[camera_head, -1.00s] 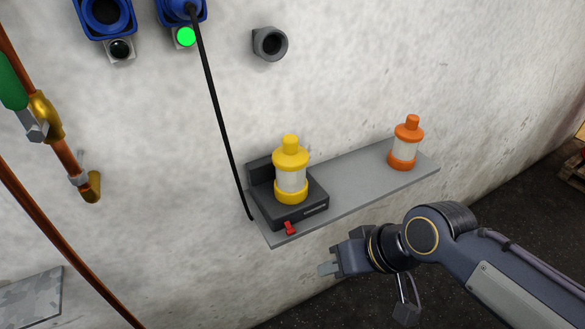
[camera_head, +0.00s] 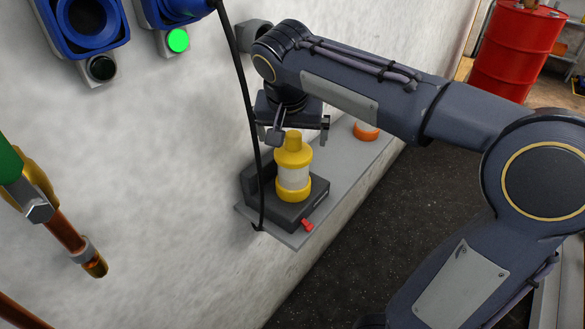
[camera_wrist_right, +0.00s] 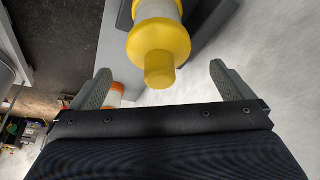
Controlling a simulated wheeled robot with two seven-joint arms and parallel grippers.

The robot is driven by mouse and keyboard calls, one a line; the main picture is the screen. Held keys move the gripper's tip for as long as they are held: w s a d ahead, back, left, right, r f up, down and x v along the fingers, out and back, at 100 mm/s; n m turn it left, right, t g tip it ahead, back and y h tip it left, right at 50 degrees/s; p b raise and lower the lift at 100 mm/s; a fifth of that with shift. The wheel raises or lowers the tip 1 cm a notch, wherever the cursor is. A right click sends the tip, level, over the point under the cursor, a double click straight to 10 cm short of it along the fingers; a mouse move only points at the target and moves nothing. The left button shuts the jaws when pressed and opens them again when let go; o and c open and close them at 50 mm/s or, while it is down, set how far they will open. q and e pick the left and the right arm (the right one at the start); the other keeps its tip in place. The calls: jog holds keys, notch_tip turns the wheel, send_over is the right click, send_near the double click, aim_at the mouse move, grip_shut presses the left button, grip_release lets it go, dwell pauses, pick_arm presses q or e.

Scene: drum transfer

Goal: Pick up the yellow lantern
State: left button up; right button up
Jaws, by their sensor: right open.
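The yellow lantern (camera_head: 293,172) stands upright on a dark charger-like base (camera_head: 300,210) on the grey wall shelf. It has a yellow cap, a pale middle and a yellow bottom ring. My right gripper (camera_head: 298,140) is open above the lantern, pointing down, with its fingers to either side of the cap. In the right wrist view the lantern's yellow top (camera_wrist_right: 159,60) lies between and beyond the two open fingers (camera_wrist_right: 160,88), with nothing held. My left gripper is in neither view.
An orange lantern (camera_head: 367,132) stands farther along the shelf (camera_head: 345,165), mostly hidden by my right arm. A black cable (camera_head: 243,90) hangs down beside the base. A red tab (camera_head: 307,225) sticks out of the base's front. A red drum (camera_head: 515,50) stands at the back right.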

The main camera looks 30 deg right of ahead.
aim_at(293, 145)
jog(key=x, duration=0.4)
jog(key=shift+f, duration=0.2)
jog(key=shift+c, duration=0.4)
jog(key=shift+r, duration=0.1)
jog(key=c, duration=1.6)
